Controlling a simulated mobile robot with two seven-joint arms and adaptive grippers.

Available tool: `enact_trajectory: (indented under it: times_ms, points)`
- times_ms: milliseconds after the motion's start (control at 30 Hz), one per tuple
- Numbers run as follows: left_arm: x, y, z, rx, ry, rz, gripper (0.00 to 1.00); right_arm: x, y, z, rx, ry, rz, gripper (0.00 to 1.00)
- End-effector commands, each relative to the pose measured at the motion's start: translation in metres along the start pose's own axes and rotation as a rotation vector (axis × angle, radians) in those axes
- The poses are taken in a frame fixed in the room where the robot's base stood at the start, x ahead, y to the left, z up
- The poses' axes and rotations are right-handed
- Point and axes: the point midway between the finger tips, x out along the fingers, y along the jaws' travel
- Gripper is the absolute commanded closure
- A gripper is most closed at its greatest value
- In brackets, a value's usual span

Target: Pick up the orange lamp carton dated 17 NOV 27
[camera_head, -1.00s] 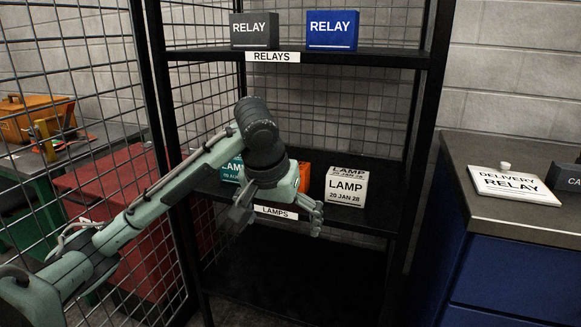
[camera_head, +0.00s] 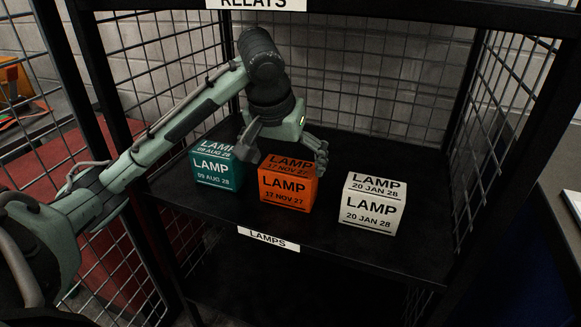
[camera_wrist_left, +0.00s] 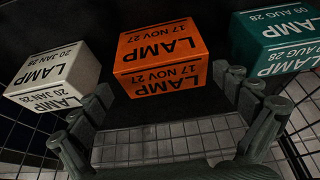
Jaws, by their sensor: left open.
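The orange lamp carton (camera_head: 287,186), marked 17 NOV 27, sits on the lamps shelf between a teal carton and a white one. My left gripper (camera_head: 285,158) is open, just above and behind the orange carton in the head view. In the left wrist view the orange carton (camera_wrist_left: 160,58) lies ahead of the gap between the open fingers (camera_wrist_left: 165,95), with nothing held. The teal carton (camera_head: 216,168) reads 09 AUG 28. It also shows at the right of the wrist view (camera_wrist_left: 278,42). The white carton (camera_head: 370,207) reads 20 JAN 28. My right gripper is in neither view.
The black shelf (camera_head: 330,245) carries a LAMPS label (camera_head: 268,239) on its front edge. Wire mesh (camera_head: 370,80) closes the back and sides, with dark posts at the corners. The upper shelf edge (camera_head: 400,14) runs above. There is free shelf room around the white carton.

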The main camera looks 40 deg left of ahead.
Motion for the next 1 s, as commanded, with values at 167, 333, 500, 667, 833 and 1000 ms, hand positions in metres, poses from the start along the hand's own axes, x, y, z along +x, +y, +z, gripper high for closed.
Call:
enact_trajectory:
  times_ms: [167,333,500,667,833,1000]
  points:
    - [0.009,0.000,0.001,0.000,-0.002,0.001,0.00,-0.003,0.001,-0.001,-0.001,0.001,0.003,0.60]
    - [0.029,0.000,0.001,0.000,-0.003,0.001,0.00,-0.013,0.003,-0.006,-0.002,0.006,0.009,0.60]
    - [0.053,-0.002,0.002,-0.001,-0.004,-0.001,0.00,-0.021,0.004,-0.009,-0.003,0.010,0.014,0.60]
    - [0.073,-0.002,0.002,0.000,-0.002,0.001,0.00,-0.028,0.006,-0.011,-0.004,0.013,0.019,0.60]
    - [0.079,-0.002,0.001,0.000,0.000,0.000,0.00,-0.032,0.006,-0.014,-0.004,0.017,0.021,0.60]
    - [0.078,-0.002,0.001,0.000,0.000,0.000,0.04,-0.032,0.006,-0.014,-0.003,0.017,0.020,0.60]
